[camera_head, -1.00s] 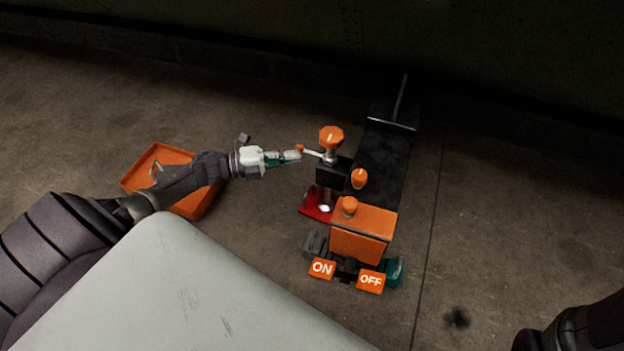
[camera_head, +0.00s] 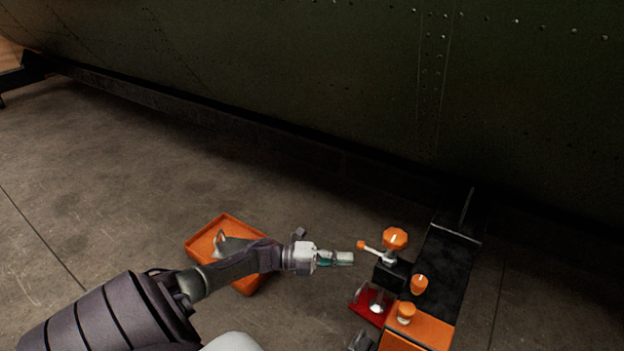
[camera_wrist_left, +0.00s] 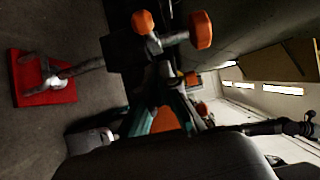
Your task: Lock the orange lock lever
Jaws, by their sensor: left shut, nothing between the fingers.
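The lock lever (camera_head: 372,250) is a short light arm with an orange tip, on the black bracket beside a larger orange knob (camera_head: 395,238). Its tip points left, towards my left gripper. My left gripper (camera_head: 348,258) is shut and empty, just left of and slightly below the lever tip in the head view, with a small gap in the picture. In the left wrist view the lever's orange tip (camera_wrist_left: 142,22) and the knob (camera_wrist_left: 200,30) are near the top, beyond the teal fingers (camera_wrist_left: 166,117). My right gripper is out of view.
An orange tray (camera_head: 202,242) lies on the floor under my left arm. The dark riveted fuselage (camera_head: 300,80) fills the back. Floor at left is clear.

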